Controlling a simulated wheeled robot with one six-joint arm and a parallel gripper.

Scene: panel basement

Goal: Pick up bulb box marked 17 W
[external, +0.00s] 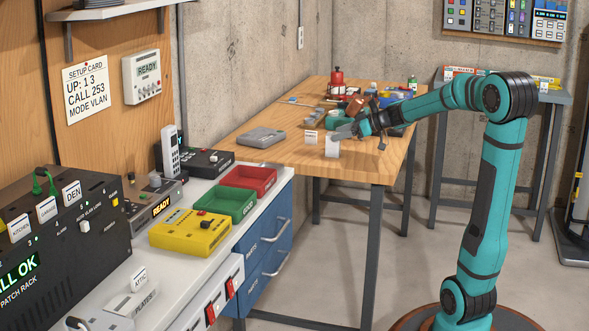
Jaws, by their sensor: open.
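My gripper (362,137) is open above the right part of the wooden workbench (262,149), its fingers pointing down. A small white box (332,148) stands upright on the bench just left of the fingers, and one finger is close to its top. I cannot tell if they touch. A small white card or box with dark print (311,137) stands further left. The marking 17 W cannot be read on either, so I cannot tell which is the bulb box. The gripper and wrist hide part of the bench behind them.
A grey flat case (261,137) lies on the bench to the left. A red can (337,78) and several tools and parts crowd the back. A red tray (248,178) and a green tray (224,203) sit on the white counter. The front of the bench is clear.

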